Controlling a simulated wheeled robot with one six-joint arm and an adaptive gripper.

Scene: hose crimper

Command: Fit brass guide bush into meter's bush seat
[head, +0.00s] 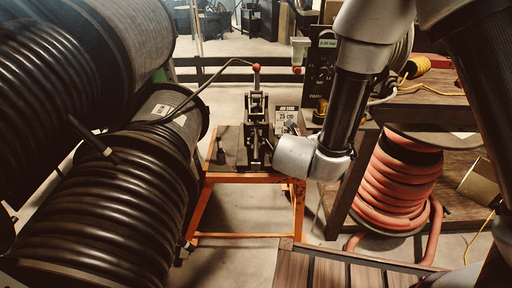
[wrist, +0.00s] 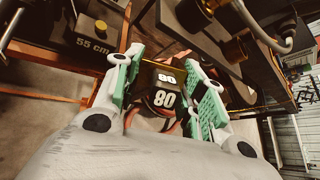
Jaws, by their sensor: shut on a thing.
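My gripper (wrist: 165,88) has its mint-green pads closed on a dark piece with a brass-toned top face, marked 80 on two sides, which I take to be the brass guide bush (wrist: 163,78). In the head view the fingers are hidden behind my grey wrist, near the orange-framed stand (head: 250,178). In the wrist view a dark unit with a plate reading 55 cm (wrist: 93,45) and a brass part on it lies beyond the left finger. I cannot tell whether it is the meter, and no bush seat can be made out.
A lever press with a red-knobbed handle (head: 256,130) stands on the stand, beside a plate reading 25 cm (head: 286,115). Big black hose reels (head: 110,200) crowd the left. Floor shows beneath the stand.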

